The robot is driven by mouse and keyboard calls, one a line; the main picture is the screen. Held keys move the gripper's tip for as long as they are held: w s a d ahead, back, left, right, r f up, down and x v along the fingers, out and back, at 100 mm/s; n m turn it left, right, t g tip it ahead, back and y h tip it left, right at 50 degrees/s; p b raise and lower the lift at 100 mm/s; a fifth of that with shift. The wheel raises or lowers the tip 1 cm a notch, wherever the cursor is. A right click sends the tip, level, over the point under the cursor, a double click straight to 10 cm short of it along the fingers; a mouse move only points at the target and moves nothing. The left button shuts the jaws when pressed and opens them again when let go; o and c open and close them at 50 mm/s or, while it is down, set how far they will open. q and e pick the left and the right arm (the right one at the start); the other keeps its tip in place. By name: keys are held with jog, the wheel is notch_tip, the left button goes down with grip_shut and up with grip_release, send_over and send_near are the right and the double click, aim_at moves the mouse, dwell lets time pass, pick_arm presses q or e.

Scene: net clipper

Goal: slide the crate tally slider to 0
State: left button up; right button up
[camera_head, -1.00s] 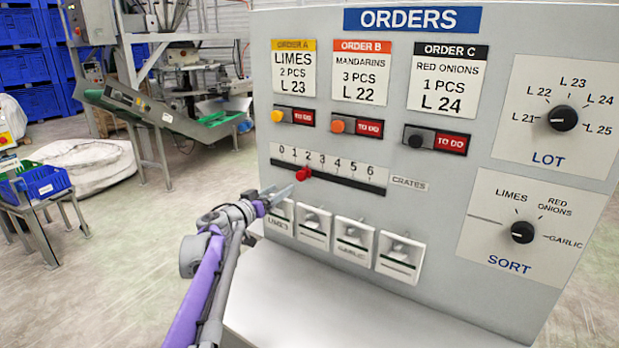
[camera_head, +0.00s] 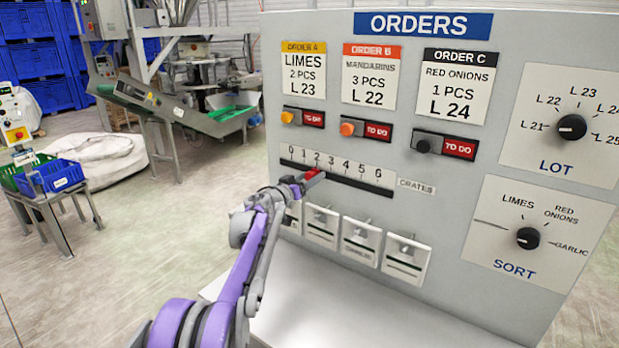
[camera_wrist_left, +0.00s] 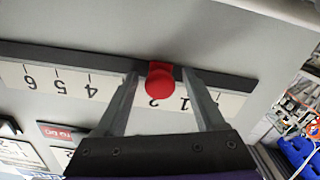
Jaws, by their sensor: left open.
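The crate tally slider is a black horizontal track (camera_head: 357,187) under a white scale from 0 to 6 on the grey orders panel. Its red knob (camera_head: 313,173) stands by the 2 mark. In the left wrist view the red knob (camera_wrist_left: 160,82) sits near the upside-down 2. My left gripper (camera_head: 309,178) is at the knob and partly covers it and the track. In the wrist view its two fingers are open, one on each side of the knob, with small gaps visible. My right gripper is not in view.
Several white switches (camera_head: 361,241) sit just below the slider. Order buttons (camera_head: 347,129) are above it. The LOT knob (camera_head: 572,127) and SORT knob (camera_head: 528,238) are at the right. A pale ledge (camera_head: 335,305) juts out below the panel.

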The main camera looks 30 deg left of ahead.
pick_arm(q)
grip_shut()
dwell(1.3)
